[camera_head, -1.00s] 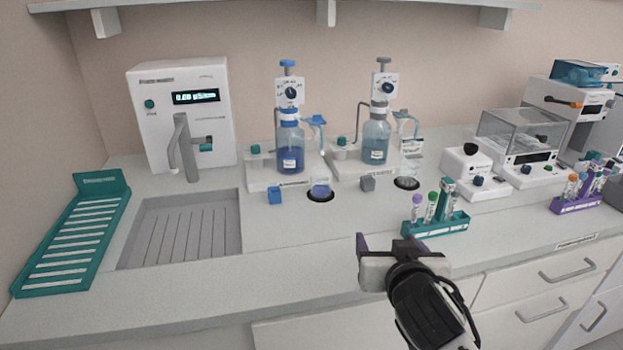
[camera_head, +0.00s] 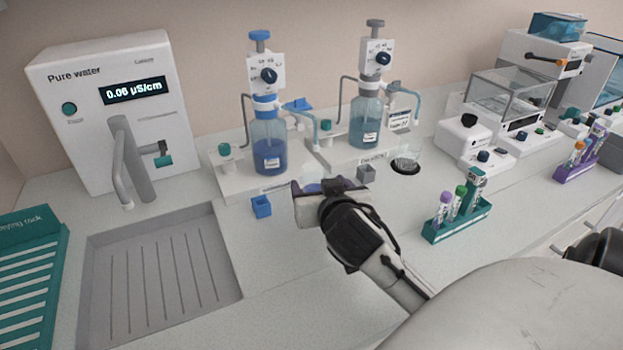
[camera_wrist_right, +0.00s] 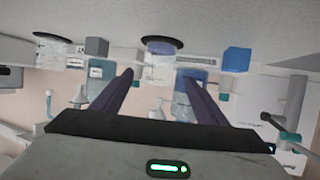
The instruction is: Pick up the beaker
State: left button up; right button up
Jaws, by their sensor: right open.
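A clear glass beaker (camera_wrist_right: 160,68) with bluish liquid stands on a dark round pad (camera_wrist_right: 162,44), in front of the blue-capped dispenser bottle (camera_head: 269,145). The right wrist view is upside down. My right gripper (camera_head: 316,186) is open and empty in the head view, right at the beaker and hiding most of it. In the right wrist view the beaker appears between the two fingers (camera_wrist_right: 158,82), just past their tips. I cannot tell if they touch it. A second clear beaker (camera_head: 408,157) stands on another pad to the right. My left gripper is not in view.
A blue cube (camera_head: 261,206) lies left of the gripper and a grey cube (camera_head: 366,174) right of it. A teal tube rack (camera_head: 457,222) stands right. The sink (camera_head: 160,270) and pure water unit (camera_head: 110,115) are at left. The front counter is partly clear.

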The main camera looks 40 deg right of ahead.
aim_at(318, 183)
jog(key=shift+f+p+x, duration=0.2)
jog(key=shift+p+x, duration=0.1)
jog(key=shift+x, duration=2.75)
jog(key=shift+s, duration=0.1)
jog(key=c, duration=1.2)
jog(key=shift+r, duration=0.1)
